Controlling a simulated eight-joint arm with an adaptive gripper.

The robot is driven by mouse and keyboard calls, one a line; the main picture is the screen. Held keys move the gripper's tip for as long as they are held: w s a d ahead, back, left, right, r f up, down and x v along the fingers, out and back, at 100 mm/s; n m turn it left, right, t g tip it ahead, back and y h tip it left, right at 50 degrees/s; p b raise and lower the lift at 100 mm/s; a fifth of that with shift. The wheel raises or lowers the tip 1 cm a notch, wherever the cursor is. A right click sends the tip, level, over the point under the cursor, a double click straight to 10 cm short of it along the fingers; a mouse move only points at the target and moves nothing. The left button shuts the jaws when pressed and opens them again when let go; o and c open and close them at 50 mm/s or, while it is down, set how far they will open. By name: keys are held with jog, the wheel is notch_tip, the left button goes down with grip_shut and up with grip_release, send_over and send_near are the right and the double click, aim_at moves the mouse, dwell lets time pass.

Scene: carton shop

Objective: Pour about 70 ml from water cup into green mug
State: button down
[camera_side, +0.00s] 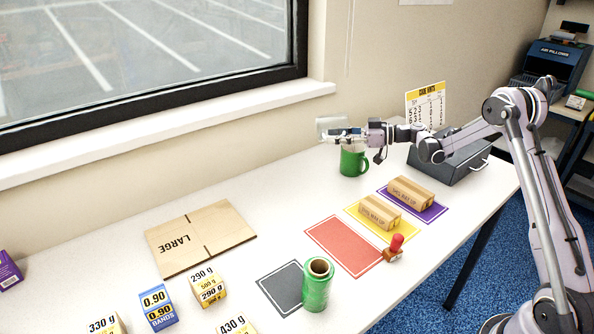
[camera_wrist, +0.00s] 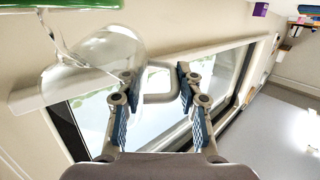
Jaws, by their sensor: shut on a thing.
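The clear water cup (camera_side: 331,123) is held up by my gripper (camera_side: 347,133), tilted over, directly above the green mug. In the wrist view the glass cup (camera_wrist: 105,50) lies on its side with its mouth toward the upper left. My gripper (camera_wrist: 158,82) is shut on its handle (camera_wrist: 160,98). The green mug (camera_side: 352,162) stands upright on the table below. A green piece of it shows at the wrist view's upper left edge (camera_wrist: 68,4). The water level in cup and mug cannot be made out.
A grey box (camera_side: 452,160) with a handle and a yellow-topped chart (camera_side: 425,103) stand right of the mug. Small cartons (camera_side: 410,193) lie on coloured mats in front. A green roll (camera_side: 317,285) and a flat LARGE carton (camera_side: 200,238) are farther left. The window wall is behind.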

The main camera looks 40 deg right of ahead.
jog(key=g+h, duration=0.1)
jog(key=w+a+g+h, duration=0.1)
jog(key=g+h, duration=0.1)
jog(key=f+g+h, duration=0.1)
jog(key=g, duration=0.1)
jog(key=shift+w+a+h, duration=0.25)
jog(key=shift+w+h, duration=0.05)
dwell(0.4)
jog(key=shift+f, duration=0.15)
dwell(1.6)
jog(key=shift+w+a+f+g+h, duration=0.6)
jog(key=shift+w+f+g+h, duration=0.15)
jog(key=shift+g+h, duration=0.25)
jog(key=shift+w+a+f+g+h, duration=0.65)
jog(key=shift+f+g+h, duration=0.25)
jog(key=shift+g, duration=0.1)
jog(key=shift+w+a+f+g+h, duration=0.55)
jog(key=shift+w+f+g+h, duration=0.2)
jog(key=shift+g+h, duration=0.2)
jog(key=shift+a+f+g, duration=0.15)
jog(key=shift+g, duration=0.1)
